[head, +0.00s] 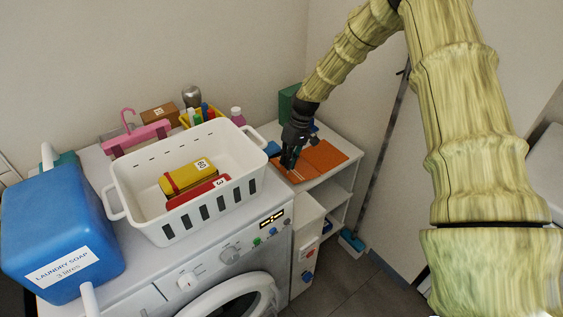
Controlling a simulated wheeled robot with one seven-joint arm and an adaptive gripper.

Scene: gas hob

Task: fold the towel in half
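The orange towel (325,157) lies on the top of the white shelf unit, right of the washing machine. It looks flat, with a line running across it near the middle. My gripper (289,163) is dark and points down at the towel's left part. Its fingertips are at or just above the cloth; I cannot tell whether they touch it. The fingers are small and dark here, so I cannot tell whether they are open or shut. The gripper hides part of the towel's left and back area.
A white basket (186,222) with yellow and red packages stands on the washing machine (215,262). A blue laundry soap container (62,235) is at the left. A green box (288,104) stands behind the towel, by the wall. Bottles and a yellow caddy are at the back.

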